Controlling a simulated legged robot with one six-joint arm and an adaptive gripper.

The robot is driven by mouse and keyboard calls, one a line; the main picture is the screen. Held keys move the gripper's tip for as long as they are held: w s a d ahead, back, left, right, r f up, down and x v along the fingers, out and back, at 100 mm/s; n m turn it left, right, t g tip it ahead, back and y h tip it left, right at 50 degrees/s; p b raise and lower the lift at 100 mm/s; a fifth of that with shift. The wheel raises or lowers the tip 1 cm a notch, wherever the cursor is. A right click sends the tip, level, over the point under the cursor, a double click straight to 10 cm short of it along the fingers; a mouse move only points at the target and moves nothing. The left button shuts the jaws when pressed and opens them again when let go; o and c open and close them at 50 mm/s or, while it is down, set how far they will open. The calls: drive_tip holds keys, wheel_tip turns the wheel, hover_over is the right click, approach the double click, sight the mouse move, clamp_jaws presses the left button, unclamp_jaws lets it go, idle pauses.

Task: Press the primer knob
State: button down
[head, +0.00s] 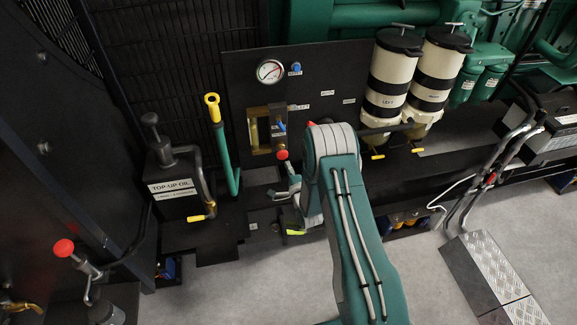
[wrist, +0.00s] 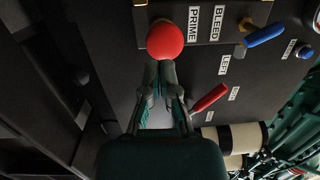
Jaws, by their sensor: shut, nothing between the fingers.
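The primer knob is a round red ball (wrist: 165,41) beside a PRIME label in the wrist view. It also shows as a small red ball (head: 282,155) low on the dark panel in the head view. My gripper (wrist: 160,72) is shut and empty, with its fingertips just below the ball in the wrist picture. I cannot tell whether they touch it. In the head view my gripper (head: 289,178) is at the ball's lower edge, partly hidden by my arm.
A blue lever (wrist: 265,35) by the BLEED label and a red lever (wrist: 210,98) are close by. A blue button (head: 295,67) and gauge (head: 270,71) sit higher. Two white filter canisters (head: 394,75) stand right, a top-up oil can (head: 172,190) left. Another red knob (head: 64,248) is far left.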

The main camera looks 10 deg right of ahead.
drive_tip(key=s+d, duration=0.1)
drive_tip(key=s, duration=0.8)
drive_tip(key=shift+f, duration=0.35)
